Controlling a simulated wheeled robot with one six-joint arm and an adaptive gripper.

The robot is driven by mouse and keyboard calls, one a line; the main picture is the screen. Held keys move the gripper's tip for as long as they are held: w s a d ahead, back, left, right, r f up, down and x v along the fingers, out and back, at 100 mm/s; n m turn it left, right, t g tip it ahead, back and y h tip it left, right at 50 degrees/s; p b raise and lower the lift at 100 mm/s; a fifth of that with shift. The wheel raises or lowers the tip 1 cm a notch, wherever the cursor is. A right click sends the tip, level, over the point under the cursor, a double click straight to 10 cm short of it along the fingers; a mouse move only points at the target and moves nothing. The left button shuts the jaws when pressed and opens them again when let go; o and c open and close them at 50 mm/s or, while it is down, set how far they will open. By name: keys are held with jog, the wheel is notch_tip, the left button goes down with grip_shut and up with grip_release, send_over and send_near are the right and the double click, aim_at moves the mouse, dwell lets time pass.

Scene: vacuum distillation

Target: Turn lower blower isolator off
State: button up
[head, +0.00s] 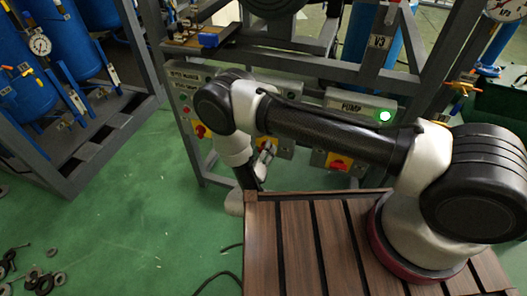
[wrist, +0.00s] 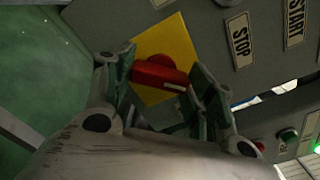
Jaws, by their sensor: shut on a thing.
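The isolator is a red rotary handle (wrist: 160,73) on a square yellow plate (wrist: 168,42), on a grey control box. In the wrist view, my gripper (wrist: 165,80) has one finger on each side of the red handle and is shut on it. The handle lies nearly level in that view, with a slight tilt. In the head view, my gripper (head: 263,162) is at the front of the middle control box, and my arm hides most of that box and its isolator.
A left box has another red-and-yellow isolator (head: 201,131). The PUMP box (head: 350,106) at right has a lit green lamp (head: 385,116) and its own isolator (head: 339,162). STOP (wrist: 239,40) and START labels sit beside the gripped handle. Blue tanks (head: 24,92) stand at left; green floor is open there.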

jog(key=n, duration=0.8)
jog(key=shift+n, duration=0.4)
dwell(0.4)
jog(key=o, duration=1)
jog(key=shift+o, duration=0.6)
notch_tip(320, 180, up, 10)
jog(key=shift+f, duration=0.15)
jog(key=shift+r, duration=0.3)
jog(key=shift+c, duration=0.5)
jog(key=shift+f, duration=0.1)
